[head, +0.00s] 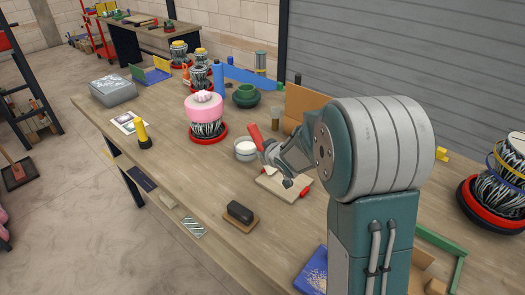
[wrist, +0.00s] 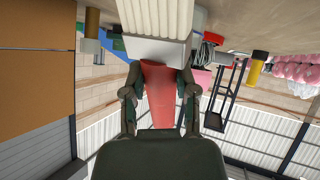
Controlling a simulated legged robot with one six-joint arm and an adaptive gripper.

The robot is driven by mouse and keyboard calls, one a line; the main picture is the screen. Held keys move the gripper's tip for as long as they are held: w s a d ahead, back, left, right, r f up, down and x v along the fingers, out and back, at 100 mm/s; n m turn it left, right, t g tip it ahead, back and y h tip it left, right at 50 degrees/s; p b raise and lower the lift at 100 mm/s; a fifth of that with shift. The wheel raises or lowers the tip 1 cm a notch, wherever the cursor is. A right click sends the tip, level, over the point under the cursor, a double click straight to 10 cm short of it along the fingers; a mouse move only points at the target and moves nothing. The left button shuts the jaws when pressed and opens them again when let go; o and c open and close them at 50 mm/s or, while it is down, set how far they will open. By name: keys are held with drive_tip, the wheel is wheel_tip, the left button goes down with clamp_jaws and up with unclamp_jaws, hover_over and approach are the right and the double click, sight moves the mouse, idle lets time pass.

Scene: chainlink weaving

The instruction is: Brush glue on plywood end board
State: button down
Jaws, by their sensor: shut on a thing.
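My gripper (wrist: 160,92) is shut on a brush with a red handle (wrist: 158,100), a pale grey ferrule and broad white bristles (wrist: 158,18). In the head view my gripper (head: 272,158) is partly hidden by my arm, just right of a small pot of white glue (head: 245,149). A red handle-like piece (head: 255,135) rises beside the gripper. A pale plywood board (head: 272,185) lies flat on the bench below, with red pieces at its edges. The bristle tips are cut off in the wrist view, so I cannot tell whether they touch anything.
The wooden bench (head: 190,175) is clear in its middle left. A dark block (head: 240,212) lies near the front edge. A pink-topped woven drum (head: 205,115), a yellow torch (head: 142,133) and an upright brown panel (head: 303,102) stand around the work area.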

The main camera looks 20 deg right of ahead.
drive_tip(key=shift+s+d+f, duration=0.15)
drive_tip(key=shift+s+d, duration=0.35)
drive_tip(key=shift+s, duration=0.3)
drive_tip(key=shift+s+d+f, duration=0.1)
drive_tip(key=shift+s+d, duration=0.4)
drive_tip(key=shift+s, duration=0.25)
drive_tip(key=shift+s+d+r, duration=0.15)
drive_tip(key=shift+s+d, duration=0.3)
drive_tip(key=shift+s, duration=0.2)
drive_tip(key=shift+s+d+r, duration=0.1)
drive_tip(key=shift+s+d, duration=0.35)
drive_tip(key=shift+s, duration=0.15)
drive_tip(key=shift+s+d+f, duration=0.1)
drive_tip(key=shift+s+d, duration=0.55)
drive_tip(key=shift+s, duration=0.35)
drive_tip(key=shift+w, duration=0.1)
drive_tip(key=shift+w+a, duration=0.95)
drive_tip(key=shift+w, duration=0.4)
drive_tip(key=shift+w+a, duration=0.9)
drive_tip(key=shift+w, duration=0.5)
drive_tip(key=shift+w+a, duration=0.95)
drive_tip(key=shift+w, duration=0.4)
drive_tip(key=shift+s+d, duration=0.1)
drive_tip(key=shift+s, duration=0.05)
